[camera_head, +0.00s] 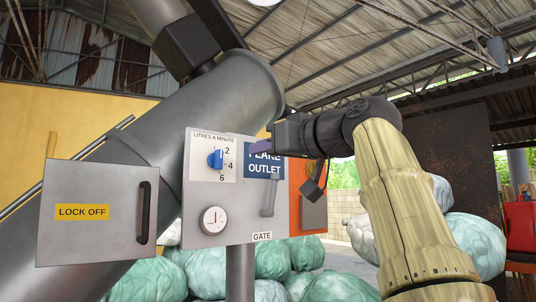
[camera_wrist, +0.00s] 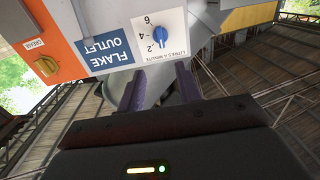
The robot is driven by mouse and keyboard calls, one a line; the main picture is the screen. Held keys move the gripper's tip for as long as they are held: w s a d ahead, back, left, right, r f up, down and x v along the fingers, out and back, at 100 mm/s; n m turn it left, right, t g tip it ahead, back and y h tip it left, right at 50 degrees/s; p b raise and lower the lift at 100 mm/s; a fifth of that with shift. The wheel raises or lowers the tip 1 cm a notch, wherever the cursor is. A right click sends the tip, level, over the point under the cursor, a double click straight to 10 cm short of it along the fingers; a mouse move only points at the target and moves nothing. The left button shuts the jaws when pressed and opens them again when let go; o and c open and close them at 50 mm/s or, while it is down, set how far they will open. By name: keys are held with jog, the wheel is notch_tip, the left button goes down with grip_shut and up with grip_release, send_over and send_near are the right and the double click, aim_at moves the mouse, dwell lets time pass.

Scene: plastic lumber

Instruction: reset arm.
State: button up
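My arm (camera_head: 400,190) rises from the lower right of the head view and bends left at the top. My gripper (camera_head: 262,146) is in front of the upper right of the grey control panel (camera_head: 195,185), covering part of the blue FLAKE OUTLET sign (camera_head: 262,170). In the wrist view its two purple fingers (camera_wrist: 160,82) stand apart with nothing between them. The blue dial knob (camera_head: 215,158) is left of the gripper; its pointer is to the left of the printed numbers. It also shows in the wrist view (camera_wrist: 160,36), beyond the fingertips.
The panel carries a gauge (camera_head: 213,220) and a GATE lever (camera_head: 269,197). A grey LOCK OFF door (camera_head: 95,213) is at left. Several wrapped bales (camera_head: 272,258) lie behind. A large grey pipe (camera_head: 225,95) slopes overhead.

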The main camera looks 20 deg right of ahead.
jog(key=shift+w, duration=0.1)
jog(key=w+f+m+g+h+p, duration=0.1)
jog(key=w+f+m+g, duration=0.1)
jog(key=w+f, duration=0.35)
jog(key=w+d+f+m+g+h, duration=0.1)
jog(key=w+f, duration=0.1)
jog(key=f, duration=0.7)
jog(key=w+f+m+g+h+p, duration=0.1)
jog(key=w+f+m+g, duration=0.1)
jog(key=w+f, duration=0.35)
jog(key=s+a+f+g+h+p, duration=0.1)
jog(key=s+f+g, duration=0.1)
jog(key=f, duration=0.9)
jog(key=s+a+f+g, duration=0.1)
jog(key=s+f+g, duration=0.1)
jog(key=f, duration=0.8)
jog(key=s+a+f+g+p, duration=0.1)
jog(key=s+a+f+g, duration=0.1)
jog(key=s+f, duration=0.8)
jog(key=s+a+f+n+g+h+p, duration=0.1)
jog(key=s+a+f+g, duration=0.1)
jog(key=s+f, duration=0.9)
notch_tip(320, 180, down, 3)
jog(key=shift+s+a+f+g+h, duration=0.1)
jog(key=shift+s+a+g+h, duration=0.2)
jog(key=shift+g, duration=0.5)
jog(key=shift+c, duration=0.4)
